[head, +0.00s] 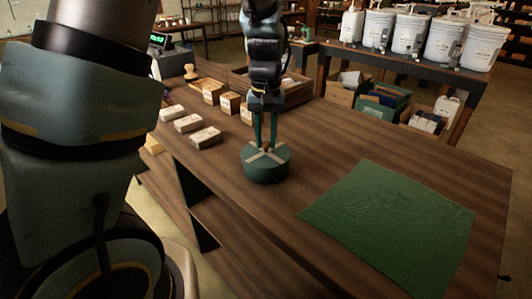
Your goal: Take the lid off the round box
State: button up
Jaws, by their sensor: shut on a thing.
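The round box (266,175) is dark green and stands on the wooden table, left of the green mat. Its lid (277,152) is green with a light cross-shaped band and a small knob in the middle. My gripper (266,146) points straight down over the box, with its fingers at the knob, shut on it. The knob is mostly hidden between the fingertips. The lid appears seated on the box; I see no gap between them.
A flat green mat (390,228) lies on the table to the right, with nothing on it. Several small wrapped blocks (188,123) and a wooden tray (297,94) are behind and left. White buckets (411,35) stand on a far table.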

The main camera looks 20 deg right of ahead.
grip_shut()
